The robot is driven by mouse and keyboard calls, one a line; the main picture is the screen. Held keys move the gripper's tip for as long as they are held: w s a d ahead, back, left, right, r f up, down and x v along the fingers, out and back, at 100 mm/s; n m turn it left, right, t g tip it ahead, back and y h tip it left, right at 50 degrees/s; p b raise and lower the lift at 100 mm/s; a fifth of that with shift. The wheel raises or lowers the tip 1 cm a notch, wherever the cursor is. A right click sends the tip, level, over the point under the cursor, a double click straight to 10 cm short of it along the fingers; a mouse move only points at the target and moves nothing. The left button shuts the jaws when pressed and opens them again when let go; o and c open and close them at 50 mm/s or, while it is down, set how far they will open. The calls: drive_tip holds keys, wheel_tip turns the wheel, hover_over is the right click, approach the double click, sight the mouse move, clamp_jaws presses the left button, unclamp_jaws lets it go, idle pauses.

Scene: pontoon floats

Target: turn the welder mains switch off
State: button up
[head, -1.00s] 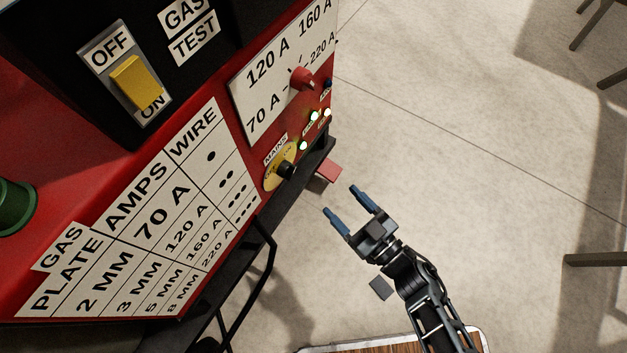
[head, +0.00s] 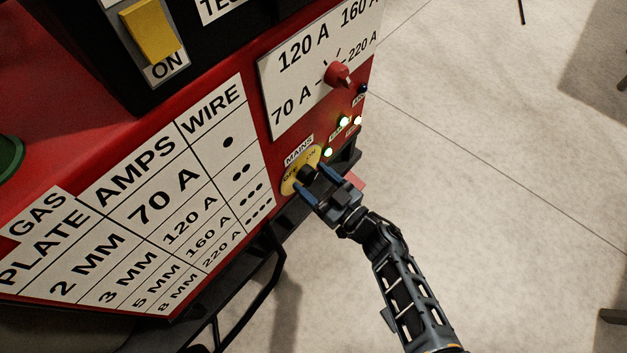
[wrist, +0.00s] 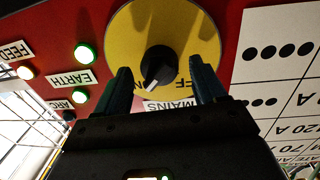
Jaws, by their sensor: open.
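The mains switch is a black knob on a yellow disc (head: 287,186) on the welder's red front panel. The wrist view shows the knob (wrist: 160,62) with a white pointer, slanted toward the lower left, on the ON-label side. The disc carries ON and OFF labels, partly hidden by my fingers. My gripper (head: 310,175) is open at the disc, its blue fingers on either side of the knob. In the wrist view my gripper (wrist: 160,78) has one finger left and one right of the knob, with gaps visible. Contact with the disc cannot be told.
Lit green lamps (head: 344,121) sit beside the disc, and a red amperage knob (head: 338,74) is above. A yellow ON/OFF rocker (head: 150,32) is at upper left. A plate chart (head: 160,190) covers the left panel. A black rail runs below; open floor lies right.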

drive_tip(key=shift+w+a, duration=0.2)
drive_tip(key=c, duration=1)
drive_tip(key=shift+s, duration=0.1)
